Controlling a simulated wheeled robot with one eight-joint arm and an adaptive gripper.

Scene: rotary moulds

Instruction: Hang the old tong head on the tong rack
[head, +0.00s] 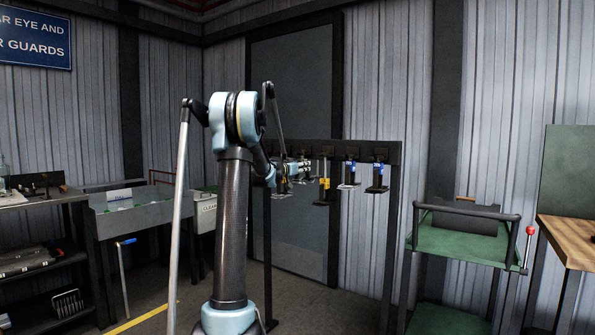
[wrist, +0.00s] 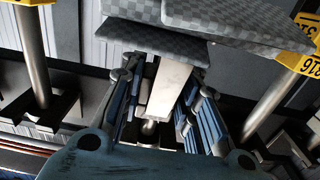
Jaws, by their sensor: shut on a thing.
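In the wrist view my gripper (wrist: 165,110) is shut on the pale flat stem of a tong head (wrist: 172,85), which has dark checkered plates at its end. In the head view my gripper (head: 299,168) is up at the tong rack (head: 393,205), near its left side. A dark tong-head plate (head: 282,188) hangs just below my wrist there. Whether the held head touches a hook is hidden by my arm and fingers.
A yellow-tagged tong head (head: 324,184) hangs close to the right of my gripper. Blue-tagged heads (head: 349,175) (head: 378,178) hang farther right. In the wrist view, yellow-tagged stems stand on both sides. A green cart (head: 455,240) stands right of the rack.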

